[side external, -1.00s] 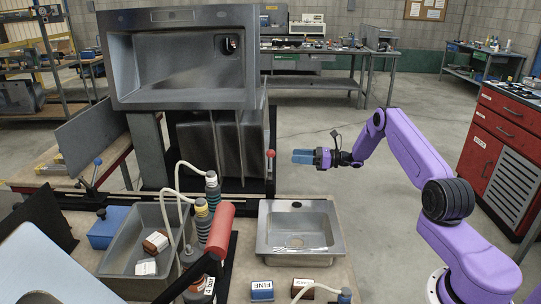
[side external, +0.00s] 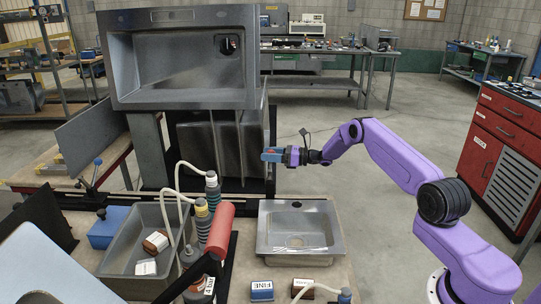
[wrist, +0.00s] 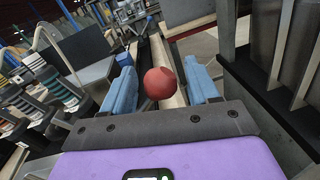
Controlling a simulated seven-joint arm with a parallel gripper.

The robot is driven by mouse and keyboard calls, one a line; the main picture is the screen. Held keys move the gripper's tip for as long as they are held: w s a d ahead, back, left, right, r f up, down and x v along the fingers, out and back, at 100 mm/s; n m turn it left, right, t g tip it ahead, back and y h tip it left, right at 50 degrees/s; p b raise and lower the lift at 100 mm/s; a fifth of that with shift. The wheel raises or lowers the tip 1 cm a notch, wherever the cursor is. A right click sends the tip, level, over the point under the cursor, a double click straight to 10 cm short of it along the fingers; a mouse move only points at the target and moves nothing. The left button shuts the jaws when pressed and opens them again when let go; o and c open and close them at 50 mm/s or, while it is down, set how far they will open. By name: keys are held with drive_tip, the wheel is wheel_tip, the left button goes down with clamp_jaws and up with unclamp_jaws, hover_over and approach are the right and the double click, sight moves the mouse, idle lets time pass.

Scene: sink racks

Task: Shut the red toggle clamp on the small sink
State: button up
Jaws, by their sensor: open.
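The red ball knob (wrist: 160,83) of the toggle clamp sits between my two blue fingers in the wrist view, with a visible gap on each side. My gripper (wrist: 160,72) is open around it. In the side external view my gripper (side external: 272,155) is at the right end of the sink rack, and its fingers mostly cover the knob. The clamp's lever below the knob is largely hidden there. A small steel sink (side external: 263,240) lies on the bench in front, below my gripper.
A large grey sink (side external: 125,95) stands on the rack, with upright panels below it. A blue-knobbed lever (side external: 97,162) is at the left. Hoses, a red cylinder (side external: 220,230) and a grey basin (side external: 116,240) crowd the bench's left. Open floor lies right of the rack.

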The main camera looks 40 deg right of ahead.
drive_tip(key=shift+d, duration=0.1)
clamp_jaws()
drive_tip(key=shift+s+a+r+n, duration=0.3)
drive_tip(key=shift+r+n, duration=0.1)
drive_tip(key=shift+n, duration=0.15)
drive_tip(key=shift+s+a+r+n, duration=0.2)
drive_tip(key=shift+s+r+n, duration=0.15)
drive_tip(key=shift+n, duration=0.2)
drive_tip(key=s+a+r+n, duration=0.1)
drive_tip(key=n, duration=0.1)
drive_tip(key=s+a+n, duration=0.2)
drive_tip(key=n, duration=0.1)
drive_tip(key=s+a+r+n, duration=0.1)
drive_tip(key=n, duration=0.1)
drive_tip(key=shift+s+a+r+t+y, duration=0.2)
drive_tip(key=shift+r+t+y, duration=0.1)
drive_tip(key=shift+r+y, duration=0.1)
drive_tip(key=s+a+n, duration=0.1)
drive_tip(key=n, duration=0.2)
drive_tip(key=shift+s+a+f, duration=0.1)
drive_tip(key=shift+s+a, duration=0.25)
drive_tip(key=shift+s, duration=0.05)
drive_tip(key=shift+s+a+f, duration=0.15)
drive_tip(key=shift+s+a, duration=0.2)
drive_tip(key=shift+s, duration=0.05)
drive_tip(key=shift+s+a+f, duration=0.1)
drive_tip(key=shift+s+f, duration=0.05)
